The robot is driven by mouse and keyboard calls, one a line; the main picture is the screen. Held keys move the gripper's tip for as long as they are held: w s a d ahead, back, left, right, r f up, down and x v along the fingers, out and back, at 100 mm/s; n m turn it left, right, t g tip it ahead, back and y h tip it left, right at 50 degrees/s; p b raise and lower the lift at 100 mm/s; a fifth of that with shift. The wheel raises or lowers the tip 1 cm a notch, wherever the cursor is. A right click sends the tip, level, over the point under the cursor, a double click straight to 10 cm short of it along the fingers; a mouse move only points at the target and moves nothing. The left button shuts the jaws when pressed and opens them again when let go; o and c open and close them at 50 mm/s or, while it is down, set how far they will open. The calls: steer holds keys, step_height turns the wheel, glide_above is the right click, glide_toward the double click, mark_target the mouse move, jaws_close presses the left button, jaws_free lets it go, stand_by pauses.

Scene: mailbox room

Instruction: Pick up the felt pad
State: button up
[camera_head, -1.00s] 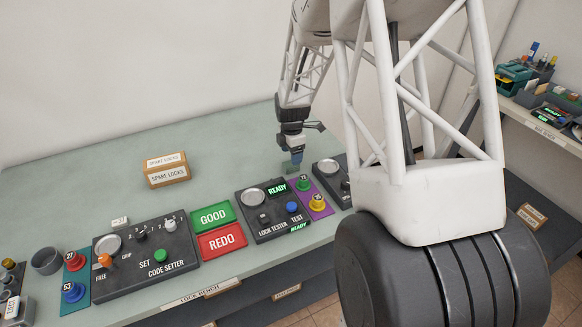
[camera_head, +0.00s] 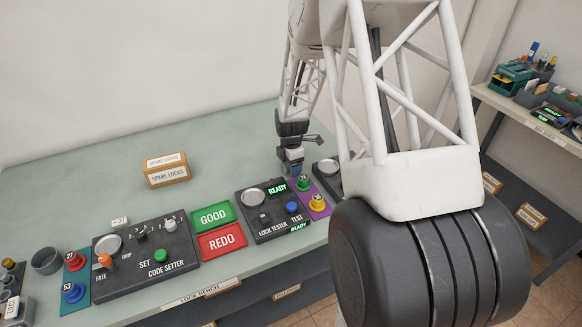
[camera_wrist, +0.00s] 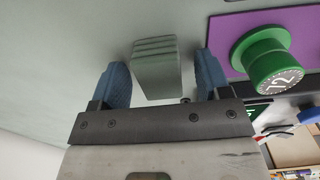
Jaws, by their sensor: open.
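The felt pad looks to be the small grey-green ridged block (camera_wrist: 155,52) in the wrist view, on a surface of nearly the same colour. My gripper (camera_wrist: 163,77) is open, with one blue finger on each side of the block. A gap shows between the block and each finger, so it is not gripped. In the head view my gripper (camera_head: 291,166) is low over the bench, beside the purple plate. I cannot make out the pad there; the gripper seems to hide it.
A green knob (camera_wrist: 262,55) on a purple plate (camera_wrist: 232,30) stands close to the right finger. The lock tester (camera_head: 270,212) is just left of my gripper in the head view. A spare locks box (camera_head: 166,170) stands farther left. The bench (camera_head: 90,170) is clear behind.

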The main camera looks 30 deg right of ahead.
steer(key=c, duration=1)
steer(key=shift+r, duration=5)
